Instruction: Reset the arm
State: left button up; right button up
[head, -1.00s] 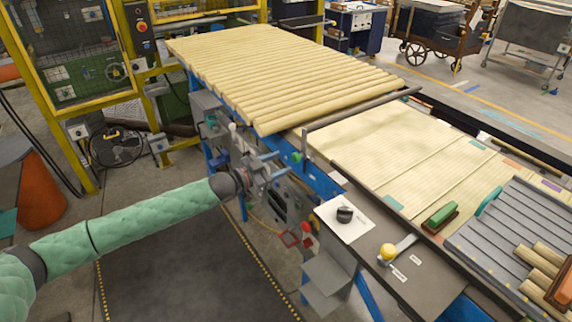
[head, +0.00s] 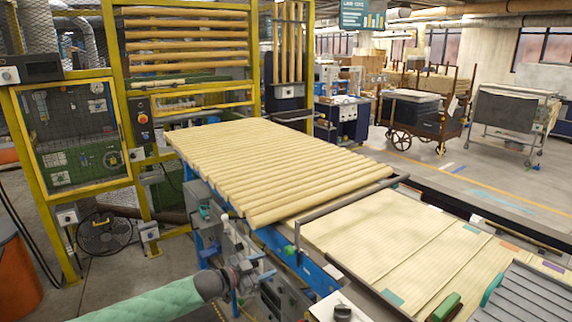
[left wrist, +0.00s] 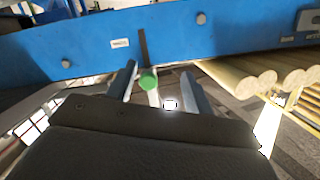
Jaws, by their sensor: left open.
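My left arm in its green padded sleeve comes in from the lower left in the head view. My left gripper (head: 262,272) is in front of the near side of the blue-framed line, below the row of wooden rods (head: 270,165). In the left wrist view its two grey fingers (left wrist: 163,92) are apart with no object held between them. A green round knob (left wrist: 148,80) shows between and beyond the fingers, in front of the blue rail (left wrist: 200,40). I cannot tell whether the fingers touch anything. My right gripper is not in view.
The blue rail and side fittings of the line stand close to the left gripper. A grey bar (head: 350,209) crosses the line past the rods. A fan (head: 104,234) and a yellow-framed machine (head: 75,135) stand at the left. Carts (head: 415,112) stand far back.

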pick_arm(q)
jog(key=w+a+f+n+t+y, duration=0.1)
jog(key=w+a+n+t+y, duration=0.15)
jog(key=w+a+y, duration=0.7)
jog(key=s+a+f+n+g+y, duration=0.1)
jog(key=s+a+f+n+g, duration=0.2)
jog(key=f, duration=1)
jog(key=s+a+f+n+g+y, duration=0.1)
jog(key=s+a+f+n+y, duration=0.15)
jog(key=s+f, duration=0.65)
jog(key=s+f+n+g+h, duration=0.1)
jog(key=s+f+n+g, duration=0.25)
jog(key=s+f, duration=2.05)
jog(key=s+d+f+g, duration=0.1)
jog(key=s+f, duration=0.3)
jog(key=s, duration=0.4)
jog(key=s+d+f+g, duration=0.1)
jog(key=s+f, duration=0.3)
jog(key=s, duration=0.5)
jog(key=s+d+f+g, duration=0.1)
jog(key=s+d+f, duration=0.1)
jog(key=s+f, duration=0.3)
jog(key=s, duration=0.4)
jog(key=shift+g+h, duration=0.3)
jog(key=shift+g, duration=0.1)
